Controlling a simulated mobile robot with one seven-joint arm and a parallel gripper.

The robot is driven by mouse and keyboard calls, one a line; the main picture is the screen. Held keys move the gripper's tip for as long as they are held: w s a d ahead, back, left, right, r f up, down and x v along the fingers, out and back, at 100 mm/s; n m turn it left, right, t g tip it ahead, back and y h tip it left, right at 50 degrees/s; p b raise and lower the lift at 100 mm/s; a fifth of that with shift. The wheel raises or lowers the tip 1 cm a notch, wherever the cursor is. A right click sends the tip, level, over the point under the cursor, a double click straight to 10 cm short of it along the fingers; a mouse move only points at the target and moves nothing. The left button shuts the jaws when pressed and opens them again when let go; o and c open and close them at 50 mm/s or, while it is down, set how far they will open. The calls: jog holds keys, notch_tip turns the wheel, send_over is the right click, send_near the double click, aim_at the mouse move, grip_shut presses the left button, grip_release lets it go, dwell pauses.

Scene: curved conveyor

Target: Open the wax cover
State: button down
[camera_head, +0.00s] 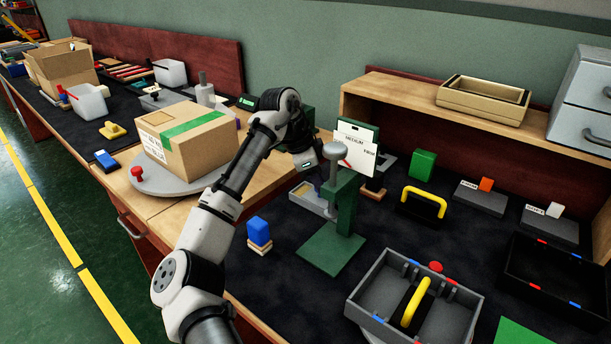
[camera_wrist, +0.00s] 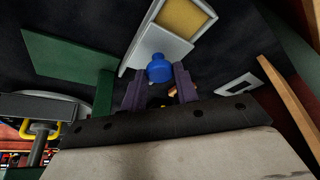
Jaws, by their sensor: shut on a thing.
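The wax box (camera_wrist: 211,22), a light grey tray with yellow wax inside, is at the top of the wrist view. Its grey cover (camera_wrist: 150,48) extends from the near end of the box, leaving yellow wax exposed. The cover bears a round blue knob (camera_wrist: 159,67). My gripper (camera_wrist: 160,78) has its two purple fingers shut on the knob from both sides. In the head view the wax box (camera_head: 302,190) lies on the dark mat, left of the green stand. My gripper (camera_head: 318,184) is over it there; the knob is hidden.
The green press stand (camera_head: 342,205) stands close to the right of my gripper, with a white card (camera_head: 357,147) behind it. A blue block (camera_head: 258,229) is to the front left. A grey tray (camera_head: 463,312) is front right. A cardboard box (camera_head: 198,150) sits left on a turntable.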

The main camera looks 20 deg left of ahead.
jog(key=c, duration=1.1)
grip_release()
jog(key=shift+o, duration=0.2)
jog(key=p+v, duration=0.1)
jog(key=v, duration=1.2)
jog(key=shift+r, duration=0.4)
jog(key=shift+a, duration=0.1)
